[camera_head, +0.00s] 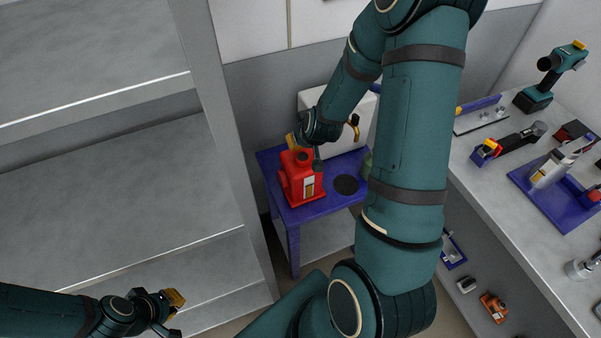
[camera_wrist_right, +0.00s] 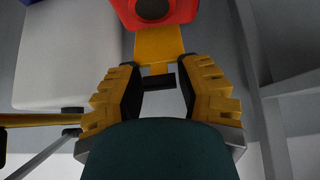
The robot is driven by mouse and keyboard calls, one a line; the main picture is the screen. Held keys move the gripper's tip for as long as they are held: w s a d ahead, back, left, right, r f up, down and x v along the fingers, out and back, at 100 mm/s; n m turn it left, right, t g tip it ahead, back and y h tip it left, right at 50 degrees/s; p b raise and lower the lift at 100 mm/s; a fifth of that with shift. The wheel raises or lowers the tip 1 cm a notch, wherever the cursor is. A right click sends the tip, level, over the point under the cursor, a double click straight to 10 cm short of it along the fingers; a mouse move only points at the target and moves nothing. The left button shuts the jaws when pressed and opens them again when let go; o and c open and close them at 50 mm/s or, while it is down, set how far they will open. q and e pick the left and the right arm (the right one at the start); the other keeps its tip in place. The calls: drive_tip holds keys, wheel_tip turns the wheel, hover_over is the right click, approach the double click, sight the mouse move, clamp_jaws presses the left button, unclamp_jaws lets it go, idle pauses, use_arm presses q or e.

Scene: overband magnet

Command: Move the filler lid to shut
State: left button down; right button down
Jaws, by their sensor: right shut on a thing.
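The red can (camera_head: 300,178) stands on the small blue table (camera_head: 296,215). In the right wrist view its red body (camera_wrist_right: 185,10) shows at the top edge with a dark round opening. The yellow filler lid (camera_wrist_right: 158,45) extends from the can toward my right gripper (camera_wrist_right: 160,85), and the opening is uncovered. My right gripper is shut on the lid's dark end piece between its yellow-backed fingers. In the head view my right gripper (camera_head: 304,146) is just above the can and partly hides its top. My left gripper (camera_head: 171,314) is open and empty at the lower left.
A white container (camera_head: 313,98) stands behind the can. A black disc (camera_head: 345,184) lies on the table to the can's right. Grey shelving (camera_head: 130,190) fills the left. The workbench (camera_head: 520,205) at right carries a teal drill (camera_head: 551,76) and other tools.

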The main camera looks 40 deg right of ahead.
drive_tip(key=shift+s+f, duration=0.25)
drive_tip(key=shift+s+a+f+b, duration=0.3)
drive_tip(key=shift+s+f+b, duration=0.15)
drive_tip(key=shift+s+b, duration=0.2)
drive_tip(key=shift+r, duration=0.1)
